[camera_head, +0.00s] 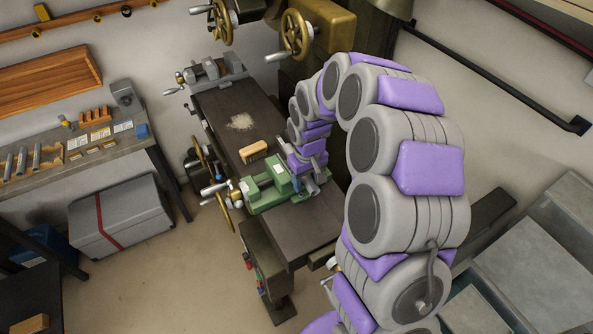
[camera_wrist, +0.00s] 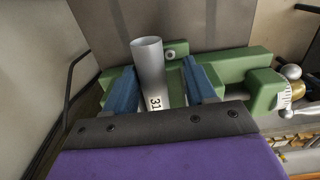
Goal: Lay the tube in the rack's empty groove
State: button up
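A grey tube (camera_wrist: 149,62) with a label reading 31 stands between my gripper's two blue fingers in the wrist view. My gripper (camera_wrist: 158,70) is open around it: a gap shows between the tube and the right finger, and the left finger is close beside it. The tube's lower end is hidden by my gripper. Behind it is the green vise (camera_wrist: 225,63), also seen in the head view (camera_head: 262,190), where my gripper (camera_head: 297,183) is over it. The wooden rack (camera_head: 53,157) lies on the left bench with several grey tubes in it; bare wood shows at its right end.
The vise sits on a dark machine table (camera_head: 215,105) with a wooden brush (camera_head: 254,151). Open floor lies between bench and machine.

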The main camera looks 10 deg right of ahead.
jog(key=shift+f, duration=0.15)
jog(key=shift+d, duration=1.6)
jog(key=shift+a, duration=1.65)
jog(key=shift+d, duration=1.1)
jog(key=c, duration=0.6)
jog(key=shift+a, duration=0.1)
jog(key=shift+c, duration=1.4)
jog(key=shift+a, duration=0.6)
jog(key=shift+c, duration=0.4)
jog(key=shift+d+r, duration=0.2)
jog(key=shift+d, duration=0.1)
jog(key=shift+d+r, duration=0.1)
jog(key=shift+r, duration=0.6)
jog(key=shift+a+r+p, duration=0.15)
jog(key=shift+r+p, duration=0.15)
jog(key=shift+r, duration=0.85)
jog(key=shift+a+r+p, duration=0.15)
jog(key=shift+r+p, duration=0.15)
jog(key=shift+r, duration=0.8)
jog(key=shift+d+r+p, duration=0.2)
jog(key=shift+r+p, duration=0.1)
jog(key=shift+r, duration=1.1)
